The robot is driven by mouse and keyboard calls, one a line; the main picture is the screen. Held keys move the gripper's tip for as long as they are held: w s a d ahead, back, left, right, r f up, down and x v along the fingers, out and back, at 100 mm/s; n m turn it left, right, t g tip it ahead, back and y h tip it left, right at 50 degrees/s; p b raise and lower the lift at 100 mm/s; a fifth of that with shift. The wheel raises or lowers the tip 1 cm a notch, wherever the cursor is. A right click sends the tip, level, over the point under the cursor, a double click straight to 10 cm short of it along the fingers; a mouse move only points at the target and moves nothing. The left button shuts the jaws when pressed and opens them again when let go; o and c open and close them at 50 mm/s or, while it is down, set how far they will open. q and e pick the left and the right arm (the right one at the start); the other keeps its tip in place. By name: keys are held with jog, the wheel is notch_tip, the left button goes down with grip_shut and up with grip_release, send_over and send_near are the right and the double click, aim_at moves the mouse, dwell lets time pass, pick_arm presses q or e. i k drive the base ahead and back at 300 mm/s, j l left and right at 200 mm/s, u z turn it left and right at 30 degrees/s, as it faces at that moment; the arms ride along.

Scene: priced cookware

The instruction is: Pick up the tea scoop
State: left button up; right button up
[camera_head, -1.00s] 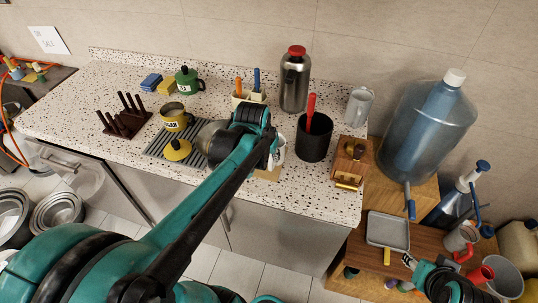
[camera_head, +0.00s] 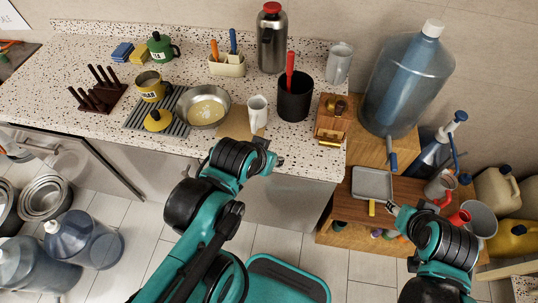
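A wooden tray (camera_head: 319,129) stands at the right end of the speckled counter. It holds a small dark brown piece (camera_head: 338,106) and a yellowish piece (camera_head: 331,143) near its front edge. I cannot tell for sure which piece is the tea scoop. My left gripper (camera_head: 277,161) is at the counter's front edge, left of and nearer than the tray, and touches nothing that I can see. My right gripper (camera_head: 394,208) is low on the right, by the lower wooden shelf. Both grippers' fingers are too small to read.
A black canister (camera_head: 294,101) with a red handle stands left of the tray, and a grey pitcher (camera_head: 339,63) behind it. A white cup (camera_head: 258,112) and a steel pan (camera_head: 204,106) are further left. A large water bottle (camera_head: 405,85) stands to the right.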

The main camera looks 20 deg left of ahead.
aim_at(214, 45)
jog(key=u, duration=1.3)
